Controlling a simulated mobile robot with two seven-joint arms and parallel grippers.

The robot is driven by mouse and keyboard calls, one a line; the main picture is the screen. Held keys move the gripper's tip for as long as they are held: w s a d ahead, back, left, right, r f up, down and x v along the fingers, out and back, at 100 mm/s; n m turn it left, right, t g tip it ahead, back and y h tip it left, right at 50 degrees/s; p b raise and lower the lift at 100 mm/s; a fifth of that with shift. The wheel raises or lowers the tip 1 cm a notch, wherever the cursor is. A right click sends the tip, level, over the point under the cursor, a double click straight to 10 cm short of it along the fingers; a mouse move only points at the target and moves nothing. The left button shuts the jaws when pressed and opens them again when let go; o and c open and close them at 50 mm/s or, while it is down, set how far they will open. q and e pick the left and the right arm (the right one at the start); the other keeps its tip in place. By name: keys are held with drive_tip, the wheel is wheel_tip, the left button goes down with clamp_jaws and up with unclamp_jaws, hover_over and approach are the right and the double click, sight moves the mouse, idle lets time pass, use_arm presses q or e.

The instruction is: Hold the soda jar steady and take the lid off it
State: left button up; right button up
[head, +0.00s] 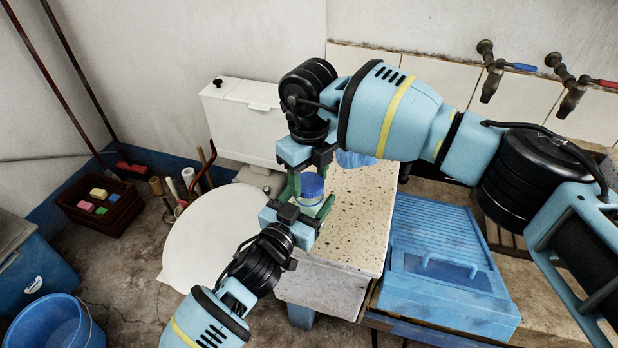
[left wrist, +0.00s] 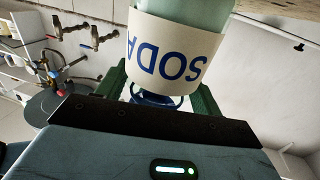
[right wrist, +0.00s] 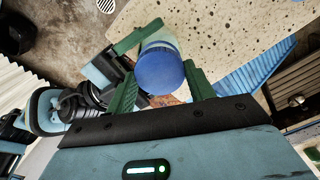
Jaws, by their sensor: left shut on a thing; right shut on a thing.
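The soda jar is pale green with a cream label reading SODA, upside down in the left wrist view (left wrist: 172,48). Its blue lid (head: 312,183) shows between the grippers by the left end of the speckled stone slab (head: 350,215). My left gripper (head: 312,208) comes from the front left and is shut on the jar. My right gripper (head: 308,178) comes from above and is shut on the lid, whose round top shows between its fingers in the right wrist view (right wrist: 158,68). The lid appears to sit on the jar; the join is largely hidden, as is the jar's base.
A round white table (head: 200,240) stands left, with a white cistern (head: 240,120) behind. Two taps (head: 490,75) project from the wall at upper right. A blue bucket (head: 55,325) stands at lower left.

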sight(309, 182)
drive_tip(key=shift+r, duration=0.4)
drive_tip(key=shift+r, duration=1.9)
use_arm(q)
drive_tip(key=o, duration=2)
drive_tip(key=shift+c, duration=0.2)
drive_tip(key=v, duration=1.2)
use_arm(e)
drive_tip(key=shift+f, duration=0.35)
